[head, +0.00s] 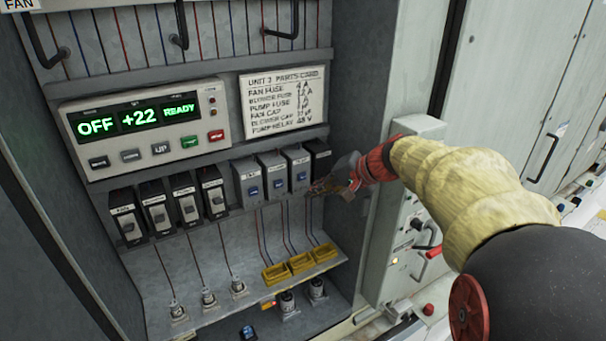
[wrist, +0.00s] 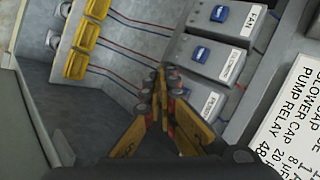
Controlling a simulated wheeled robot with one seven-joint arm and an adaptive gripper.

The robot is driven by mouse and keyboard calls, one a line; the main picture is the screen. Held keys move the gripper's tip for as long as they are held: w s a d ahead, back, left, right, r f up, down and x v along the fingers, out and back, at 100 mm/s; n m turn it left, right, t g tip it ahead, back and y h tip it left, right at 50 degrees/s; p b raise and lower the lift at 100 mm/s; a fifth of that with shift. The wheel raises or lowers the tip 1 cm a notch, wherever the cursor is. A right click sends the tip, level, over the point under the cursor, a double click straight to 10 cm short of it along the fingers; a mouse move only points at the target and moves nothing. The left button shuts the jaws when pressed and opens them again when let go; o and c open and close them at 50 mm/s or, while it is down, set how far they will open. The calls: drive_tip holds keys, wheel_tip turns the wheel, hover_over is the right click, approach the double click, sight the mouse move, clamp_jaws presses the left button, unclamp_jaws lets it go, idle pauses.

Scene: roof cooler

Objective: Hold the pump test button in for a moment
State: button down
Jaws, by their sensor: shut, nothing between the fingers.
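Three grey relay boxes with blue buttons stand in a row in the open cabinet. In the wrist view their labels start with FAN, and the third box (wrist: 210,102), partly behind my fingers, seems to read PUMP. In the head view that box (head: 298,164) is the rightmost grey one, with its blue button (head: 301,177) in sight. My gripper (head: 332,187) is shut and empty, just right of and below that box. In the wrist view the fingertips of my gripper (wrist: 162,78) come together beside the box's lower end; whether they touch the button cannot be told.
A control panel (head: 148,165) above shows OFF, +22 and READY. A parts card (head: 283,100) hangs right of it. Several black fuse blocks (head: 130,228) stand left. Yellow terminal blocks (head: 301,263) and wires lie below. A grey switch box (head: 405,225) stands right of the cabinet opening.

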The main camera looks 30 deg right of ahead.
drive_tip(key=shift+w+a, duration=0.1)
drive_tip(key=shift+w, duration=1.6)
drive_tip(key=shift+w, duration=0.1)
drive_tip(key=shift+w, duration=0.35)
drive_tip(key=shift+w, duration=0.45)
idle(3.5)
drive_tip(key=shift+s+b, duration=0.15)
drive_tip(key=shift+b, duration=0.2)
drive_tip(key=shift+s+b, duration=0.4)
drive_tip(key=shift+s, duration=0.35)
drive_tip(key=shift+s+b, duration=1.15)
drive_tip(key=shift+s, duration=1.35)
